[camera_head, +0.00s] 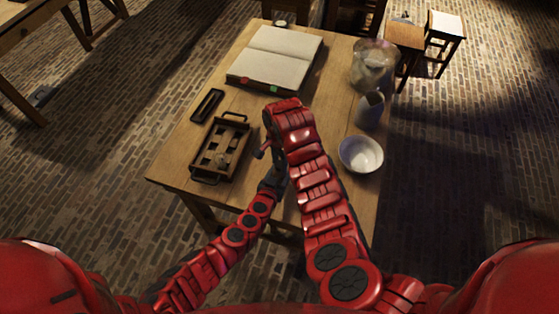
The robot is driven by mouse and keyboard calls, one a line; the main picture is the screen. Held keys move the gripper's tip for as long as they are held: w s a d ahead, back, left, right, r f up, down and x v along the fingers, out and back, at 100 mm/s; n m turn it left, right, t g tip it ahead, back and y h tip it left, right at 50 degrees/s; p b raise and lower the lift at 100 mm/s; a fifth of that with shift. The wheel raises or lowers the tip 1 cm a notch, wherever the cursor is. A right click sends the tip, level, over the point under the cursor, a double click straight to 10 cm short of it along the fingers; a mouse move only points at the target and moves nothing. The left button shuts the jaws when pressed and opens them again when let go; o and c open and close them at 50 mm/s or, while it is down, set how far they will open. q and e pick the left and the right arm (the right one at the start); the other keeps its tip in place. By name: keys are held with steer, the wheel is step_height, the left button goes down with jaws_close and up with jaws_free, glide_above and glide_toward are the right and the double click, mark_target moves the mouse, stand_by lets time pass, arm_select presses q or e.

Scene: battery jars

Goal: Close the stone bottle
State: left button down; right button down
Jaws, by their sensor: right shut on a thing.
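A grey stone bottle (370,110) stands upright on the right side of the wooden table, with a dark opening at its top. My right gripper (264,150) is over the table's front middle, left of the bottle and well apart from it. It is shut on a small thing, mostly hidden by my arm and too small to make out. My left gripper (277,176) is just below the right one, near the table's front edge. Its fingers are dark and partly hidden, and I cannot tell whether they are open or shut.
A glass jar (374,66) stands behind the bottle and a white bowl (360,155) in front of it. A wooden tray (234,119) with small items, a dark narrow case (207,105) and an open book (275,58) are on the left and back. Stools (405,36) stand beyond the table.

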steer(key=shift+f, duration=0.35)
steer(key=shift+c, duration=2.1)
jaws_free()
step_height(320, 180, up, 12)
arm_select(q)
steer(key=shift+c, duration=0.5)
jaws_free()
steer(key=shift+s, duration=0.1)
